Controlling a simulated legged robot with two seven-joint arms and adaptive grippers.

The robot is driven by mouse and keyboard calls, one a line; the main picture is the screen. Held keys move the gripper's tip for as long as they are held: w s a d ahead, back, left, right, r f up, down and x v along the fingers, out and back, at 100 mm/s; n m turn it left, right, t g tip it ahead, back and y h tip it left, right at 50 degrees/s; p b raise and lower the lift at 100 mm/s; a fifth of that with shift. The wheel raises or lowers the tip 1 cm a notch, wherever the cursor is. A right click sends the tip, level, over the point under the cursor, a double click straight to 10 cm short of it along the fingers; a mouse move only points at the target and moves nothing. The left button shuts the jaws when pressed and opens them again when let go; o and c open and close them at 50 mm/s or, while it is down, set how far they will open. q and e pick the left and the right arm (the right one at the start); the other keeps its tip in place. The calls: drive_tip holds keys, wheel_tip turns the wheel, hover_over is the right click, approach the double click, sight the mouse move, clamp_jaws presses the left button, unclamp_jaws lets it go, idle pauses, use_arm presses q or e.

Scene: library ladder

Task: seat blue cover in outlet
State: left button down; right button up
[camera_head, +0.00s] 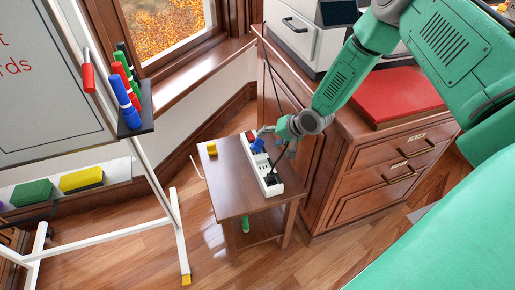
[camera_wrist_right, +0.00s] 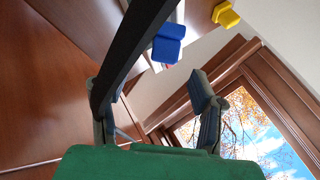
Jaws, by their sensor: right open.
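The blue cover (camera_head: 258,145) shows at the white outlet strip (camera_head: 268,180) on the small wooden side table; I cannot tell whether it is seated or only beside a socket. It also shows in the right wrist view (camera_wrist_right: 168,44), beyond the fingers. My right gripper (camera_head: 270,131) is at the strip's far end, close to the blue cover. In the right wrist view its fingers (camera_wrist_right: 155,92) are spread with nothing between them. A black cable (camera_wrist_right: 132,55) crosses in front of the left finger and hides part of it. My left gripper is out of view.
A yellow block (camera_head: 211,148) lies on the side table (camera_head: 225,185), left of the strip. A wooden cabinet (camera_head: 345,165) stands close on the right. A whiteboard stand (camera_head: 160,185) is on the left. Open floor lies in front.

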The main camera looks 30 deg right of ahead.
sight(263, 142)
drive_tip(key=b+x, duration=0.1)
drive_tip(key=x, duration=0.3)
drive_tip(key=shift+w+a+r, duration=0.1)
drive_tip(key=shift+r, duration=0.1)
drive_tip(key=shift+w+f, duration=0.15)
drive_tip(key=shift+w, duration=0.05)
drive_tip(key=c, duration=0.7)
drive_tip(key=shift+a, duration=0.1)
drive_tip(key=shift+c, duration=1.3)
